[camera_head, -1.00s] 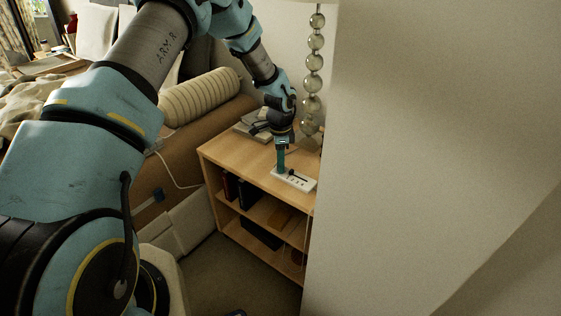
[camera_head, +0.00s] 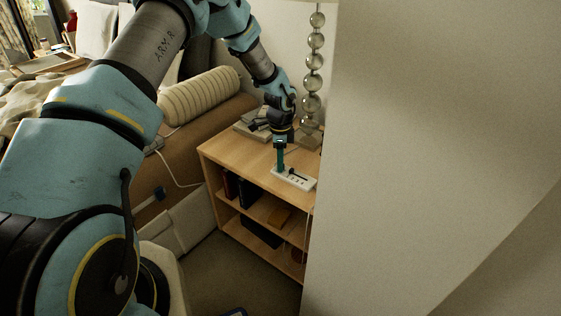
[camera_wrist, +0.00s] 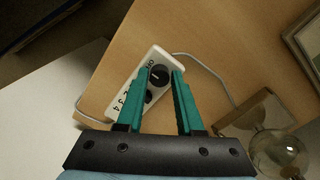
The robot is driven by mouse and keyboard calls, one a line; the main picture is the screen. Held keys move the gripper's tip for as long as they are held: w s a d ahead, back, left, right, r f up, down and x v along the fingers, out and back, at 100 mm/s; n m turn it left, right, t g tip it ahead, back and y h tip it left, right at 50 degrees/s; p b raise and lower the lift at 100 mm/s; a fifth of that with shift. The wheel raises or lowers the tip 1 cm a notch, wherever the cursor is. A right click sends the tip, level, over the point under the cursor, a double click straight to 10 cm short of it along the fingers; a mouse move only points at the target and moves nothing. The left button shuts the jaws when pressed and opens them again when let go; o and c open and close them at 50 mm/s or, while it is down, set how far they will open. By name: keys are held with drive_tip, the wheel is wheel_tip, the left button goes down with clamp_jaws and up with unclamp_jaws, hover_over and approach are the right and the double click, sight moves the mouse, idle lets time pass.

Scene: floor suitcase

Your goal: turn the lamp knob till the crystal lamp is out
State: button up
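The crystal lamp (camera_head: 314,60), a stack of clear glass balls, stands on the wooden shelf top beside the wall; its upper end is cut off, so I cannot tell whether it is lit. A white control box (camera_head: 303,184) lies on the shelf top. In the wrist view the box (camera_wrist: 121,93) carries a round black knob (camera_wrist: 159,76) with a white mark, near the letters OFF, and several numbers. My gripper (camera_wrist: 165,70) has its teal fingers apart, one on each side of the knob. Whether they touch it is unclear. The gripper (camera_head: 281,170) reaches down over the box's left end.
The wooden shelf (camera_head: 240,150) holds books and boxes below. A pale wall (camera_head: 430,120) fills the right. A grey cable (camera_wrist: 205,68) runs from the box near the lamp's square base (camera_wrist: 257,112). A striped bolster (camera_head: 200,96) lies behind my arm.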

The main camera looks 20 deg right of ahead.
drive_tip(key=shift+o, duration=0.2)
drive_tip(key=shift+r, duration=0.1)
wheel_tip(320, 180, up, 11)
drive_tip(key=shift+f+b, duration=0.2)
drive_tip(key=shift+b, duration=0.2)
idle(0.4)
drive_tip(key=a+r+n+p, duration=0.2)
drive_tip(key=a+r+n, duration=0.25)
drive_tip(key=a, duration=0.35)
drive_tip(key=s+a+r+n+p, duration=0.1)
drive_tip(key=a+r+n, duration=0.2)
drive_tip(key=a+r, duration=0.3)
drive_tip(key=a+r+n+p, duration=0.2)
drive_tip(key=a+r+n, duration=0.15)
drive_tip(key=a, duration=0.55)
drive_tip(key=s+a+r+n+p, duration=0.1)
drive_tip(key=s+a+r+n, duration=0.2)
drive_tip(key=s+a+n, duration=0.2)
drive_tip(key=s+a+r+n+t+p, duration=0.1)
drive_tip(key=s+a+r+n, duration=0.1)
drive_tip(key=s+a+n, duration=0.3)
drive_tip(key=a+n, duration=0.1)
drive_tip(key=a, duration=0.3)
drive_tip(key=shift+r+t+p, duration=0.3)
drive_tip(key=shift+r+p, duration=0.05)
drive_tip(key=shift+r, duration=0.05)
drive_tip(key=shift+s+a, duration=0.1)
